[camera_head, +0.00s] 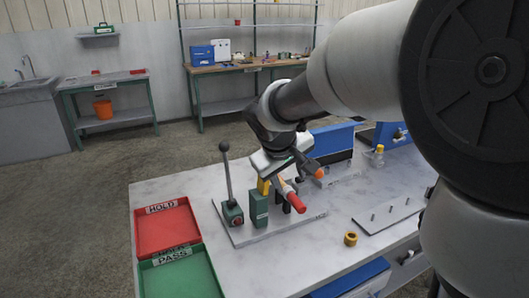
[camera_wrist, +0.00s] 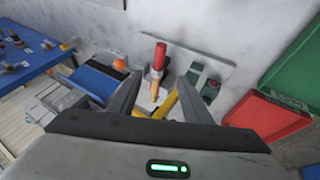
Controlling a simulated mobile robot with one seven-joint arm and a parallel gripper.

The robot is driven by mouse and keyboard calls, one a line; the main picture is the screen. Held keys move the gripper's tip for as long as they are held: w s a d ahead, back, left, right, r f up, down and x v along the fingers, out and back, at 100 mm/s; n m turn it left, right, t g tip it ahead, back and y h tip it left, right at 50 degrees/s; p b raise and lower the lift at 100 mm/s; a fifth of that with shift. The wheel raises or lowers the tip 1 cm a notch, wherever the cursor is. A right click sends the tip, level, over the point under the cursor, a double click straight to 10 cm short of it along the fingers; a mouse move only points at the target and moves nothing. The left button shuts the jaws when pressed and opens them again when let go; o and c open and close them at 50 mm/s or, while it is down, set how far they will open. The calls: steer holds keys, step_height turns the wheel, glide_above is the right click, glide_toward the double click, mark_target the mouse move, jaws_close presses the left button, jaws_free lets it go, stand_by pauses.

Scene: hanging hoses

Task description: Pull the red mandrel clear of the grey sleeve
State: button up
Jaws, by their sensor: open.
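The red mandrel (camera_head: 297,203) shows its red end on the bench fixture in the head view, pointing toward the front right. In the wrist view the red end (camera_wrist: 160,55) lies just beyond my fingertips. A pale grey band (camera_wrist: 157,74), probably the grey sleeve, sits behind the red part, with a tan length (camera_wrist: 154,90) behind it. I cannot tell how deep the mandrel sits. My gripper (camera_wrist: 159,80) is open, its two dark fingers on either side of this line of parts, apparently without contact. In the head view its fingers are mostly hidden.
A lever with a black knob (camera_head: 224,147) and a green block (camera_head: 259,209) stand close left of the mandrel. A red tray (camera_head: 165,241) and a green tray lie farther left. A yellow ring (camera_head: 351,239) and a pegged plate (camera_head: 402,207) are to the right. Bench front is clear.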

mark_target(299, 204)
steer(key=b+x, duration=0.2)
steer(key=x, duration=1.5)
steer(key=shift+d+f+b, duration=0.15)
steer(key=shift+b, duration=0.2)
jaws_close()
steer(key=shift+s+d+b, duration=0.3)
steer(key=shift+s+b, duration=0.15)
steer(key=shift+s, duration=0.25)
steer(key=shift+s+d+b, duration=0.25)
steer(key=shift+s+d, duration=0.05)
steer(key=shift+s, duration=0.45)
steer(key=shift+s+d+b, duration=0.3)
steer(key=shift+s, duration=0.5)
steer(key=shift+s+d+b, duration=0.25)
steer(key=shift+s+d, duration=0.05)
steer(key=shift+s, duration=0.45)
steer(key=shift+s+d+r+p, duration=0.3)
steer(key=shift+s+r+p, duration=0.15)
steer(key=shift+s+r, duration=0.3)
steer(key=shift+s+d+r+p, duration=0.25)
steer(key=shift+s+r+p, duration=0.2)
steer(key=shift+s+r, duration=0.25)
